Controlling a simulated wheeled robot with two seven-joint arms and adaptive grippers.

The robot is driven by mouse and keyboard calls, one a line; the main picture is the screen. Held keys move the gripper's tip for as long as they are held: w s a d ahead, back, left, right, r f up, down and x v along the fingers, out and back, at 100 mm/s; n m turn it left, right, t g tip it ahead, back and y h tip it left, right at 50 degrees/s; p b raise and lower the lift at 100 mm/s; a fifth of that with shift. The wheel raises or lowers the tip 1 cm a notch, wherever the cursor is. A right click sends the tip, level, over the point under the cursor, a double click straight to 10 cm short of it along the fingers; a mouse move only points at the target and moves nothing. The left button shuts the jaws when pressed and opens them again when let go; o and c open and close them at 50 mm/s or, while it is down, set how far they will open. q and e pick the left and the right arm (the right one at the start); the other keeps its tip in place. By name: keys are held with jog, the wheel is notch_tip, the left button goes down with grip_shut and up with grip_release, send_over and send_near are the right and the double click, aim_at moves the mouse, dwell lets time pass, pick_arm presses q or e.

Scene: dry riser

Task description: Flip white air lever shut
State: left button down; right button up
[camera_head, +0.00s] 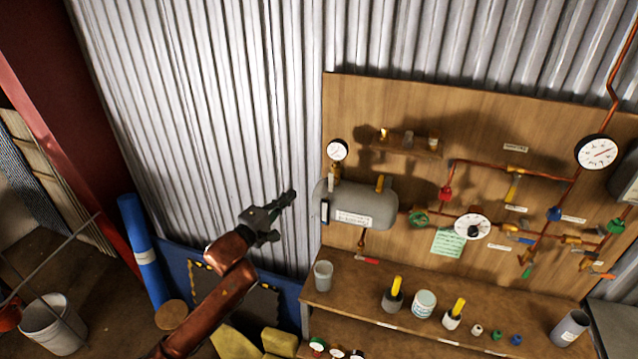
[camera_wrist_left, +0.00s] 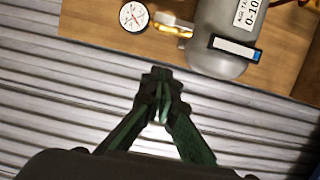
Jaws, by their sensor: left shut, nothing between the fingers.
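My left gripper (camera_head: 286,199) is shut and empty, in front of the corrugated wall, left of the grey tank (camera_head: 362,203). In the left wrist view its fingertips (camera_wrist_left: 160,78) meet over bare corrugated metal, below the board's edge. A brass fitting (camera_head: 333,179) stands at the tank's left end, under a round gauge (camera_head: 337,150). In the left wrist view this fitting (camera_wrist_left: 172,24) has a pale, lever-like piece, perhaps the white air lever; I cannot be sure. The gripper is apart from the fitting and the tank. My right gripper is not in view.
The wooden board (camera_head: 470,104) carries copper pipes, coloured valves and a large gauge (camera_head: 598,152). A bench (camera_head: 350,302) below holds several cups and small parts. A blue roll (camera_head: 142,244) leans at the left. Free space lies before the corrugated wall.

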aim_at(333, 178)
pick_arm(q)
jog(key=w+d+p, duration=0.3)
jog(key=w+d, duration=0.4)
jog(key=d, duration=0.2)
jog(key=shift+w, duration=0.15)
jog(key=shift+d, duration=0.1)
dwell(0.4)
jog(key=shift+d+r+m+p, duration=0.1)
jog(key=shift+m+p, duration=0.3)
jog(key=shift+p, duration=0.15)
